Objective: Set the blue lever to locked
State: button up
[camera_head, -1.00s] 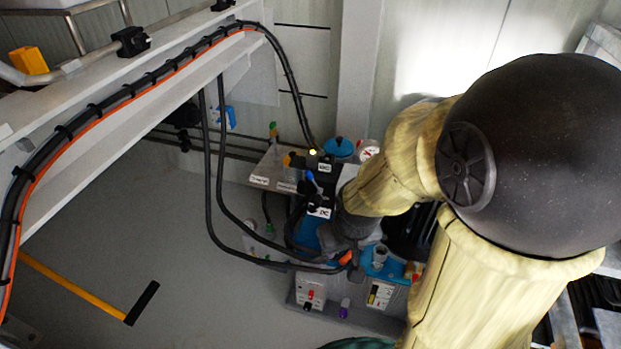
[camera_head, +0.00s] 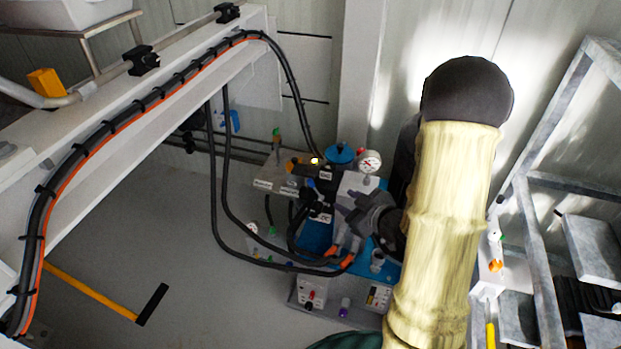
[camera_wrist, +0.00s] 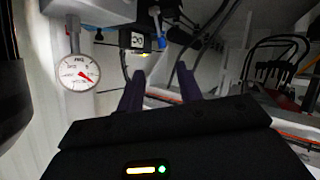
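Two blue parts in the head view could be the lever. One is a small blue part (camera_head: 311,183) on the black valve blocks of the pump unit; the other is a blue handle (camera_head: 232,121) on the back wall pipes. In the wrist view a small blue tip (camera_wrist: 161,43) shows beside a black block with a white label, above and ahead of my fingers. Its locked or unlocked position cannot be told. My gripper (camera_wrist: 161,78) has two purple fingers standing apart with nothing between them. In the head view its dark body (camera_head: 376,217) is just right of the valve blocks; its fingertips are unclear.
A pressure gauge (camera_head: 369,162) stands close by and shows in the wrist view (camera_wrist: 81,74). Black hoses (camera_head: 214,190) loop down left of the pump unit. A white beam (camera_head: 130,125) crosses the left. A grey metal rack (camera_head: 530,230) stands right of my arm.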

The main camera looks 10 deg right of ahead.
aim_at(312, 183)
jog(key=shift+r+t, duration=0.15)
jog(key=shift+t, duration=0.15)
jog(key=shift+a, duration=0.1)
jog(key=b+x, duration=0.1)
jog(key=x, duration=0.4)
jog(key=b+x, duration=0.1)
jog(key=x, duration=0.5)
jog(key=b+x, duration=0.1)
jog(key=x, duration=0.5)
jog(key=shift+a, duration=0.3)
grip_shut()
